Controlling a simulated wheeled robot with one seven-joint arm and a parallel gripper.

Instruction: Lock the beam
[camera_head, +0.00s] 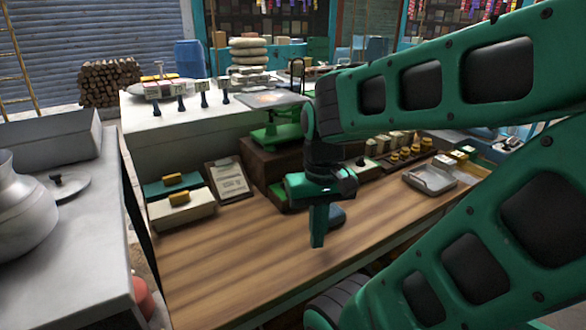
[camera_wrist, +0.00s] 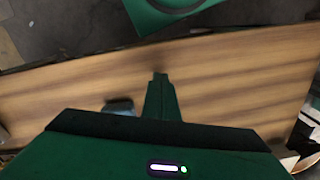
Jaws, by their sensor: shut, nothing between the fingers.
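A green weighing scale (camera_head: 278,134) with a flat grey pan (camera_head: 275,99) stands on a dark wooden box behind the wooden counter. Its right side is hidden behind my arm, and I cannot make out a beam or a lock on it. My gripper (camera_head: 317,240) points down over the counter, in front of the box and apart from the scale. Its fingers are together and empty. They also show in the wrist view (camera_wrist: 161,80) over bare wood. A small blue-grey object (camera_head: 337,216) shows close beside the fingers, partly hidden; I cannot tell what it is.
The wooden counter (camera_head: 220,265) is clear at front left. A metal tray (camera_head: 430,178) and several small yellow-topped weights (camera_head: 405,153) are at right. A metal pot (camera_head: 18,205) stands far left.

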